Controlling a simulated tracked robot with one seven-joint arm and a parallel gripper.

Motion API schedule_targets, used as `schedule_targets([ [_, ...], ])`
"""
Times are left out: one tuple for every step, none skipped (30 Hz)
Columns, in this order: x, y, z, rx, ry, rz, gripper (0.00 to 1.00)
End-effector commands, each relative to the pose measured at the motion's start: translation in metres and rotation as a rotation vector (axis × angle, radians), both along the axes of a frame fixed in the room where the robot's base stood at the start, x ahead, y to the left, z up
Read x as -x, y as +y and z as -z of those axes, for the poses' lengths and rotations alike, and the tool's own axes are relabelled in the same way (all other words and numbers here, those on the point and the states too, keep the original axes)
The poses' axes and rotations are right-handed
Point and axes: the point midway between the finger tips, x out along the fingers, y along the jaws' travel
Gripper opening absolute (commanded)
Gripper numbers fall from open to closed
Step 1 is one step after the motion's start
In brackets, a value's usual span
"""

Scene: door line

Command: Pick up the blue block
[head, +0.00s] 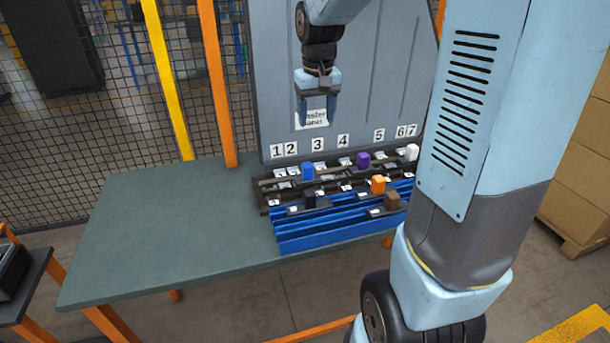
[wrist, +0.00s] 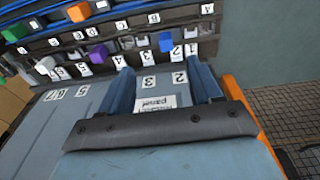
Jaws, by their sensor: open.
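The blue block (head: 307,172) stands upright in the back row of the rack, below the panel's number labels, toward the rack's left end. In the wrist view the blue block (wrist: 166,41) shows beyond the fingertips, roughly between them and apart from both. My gripper (head: 318,112) is open and empty, pointing down in front of the grey panel. It is above the rack, higher than the blue block and slightly to its right in the head view. Its two fingers also show spread apart in the wrist view (wrist: 160,74).
The rack (head: 330,232) also holds a purple block (head: 363,159), a white block (head: 411,152), a black block (head: 309,199), an orange block (head: 378,185) and a brown block (head: 392,201). The upright panel (head: 280,75) stands behind. The green tabletop (head: 170,220) is bare at left.

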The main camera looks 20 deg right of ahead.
Motion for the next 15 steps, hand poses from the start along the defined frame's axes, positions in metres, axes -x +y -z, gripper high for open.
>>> schedule_targets([
  [-0.012, -0.001, 0.011, -0.004, 0.023, 0.001, 0.64],
  [-0.018, -0.001, 0.016, -0.006, 0.034, 0.001, 0.64],
  [-0.025, -0.002, 0.022, -0.01, 0.048, 0.0, 0.64],
  [-0.03, -0.002, 0.027, -0.012, 0.057, 0.0, 0.64],
  [-0.035, -0.002, 0.031, -0.014, 0.065, 0.0, 0.64],
  [-0.04, -0.002, 0.037, -0.017, 0.076, 0.001, 0.64],
  [-0.044, -0.003, 0.04, -0.019, 0.082, 0.001, 0.64],
  [-0.047, -0.003, 0.043, -0.02, 0.088, 0.002, 0.64],
  [-0.05, -0.003, 0.047, -0.022, 0.094, 0.002, 0.64],
  [-0.052, -0.004, 0.049, -0.023, 0.098, 0.002, 0.64],
  [-0.054, -0.004, 0.051, -0.024, 0.102, 0.002, 0.64],
  [-0.056, -0.004, 0.053, -0.025, 0.105, 0.002, 0.64],
  [-0.057, -0.004, 0.055, -0.026, 0.106, 0.002, 0.64],
  [-0.057, -0.004, 0.057, -0.026, 0.107, 0.002, 0.64],
  [-0.058, -0.004, 0.061, -0.027, 0.109, 0.002, 0.64],
])
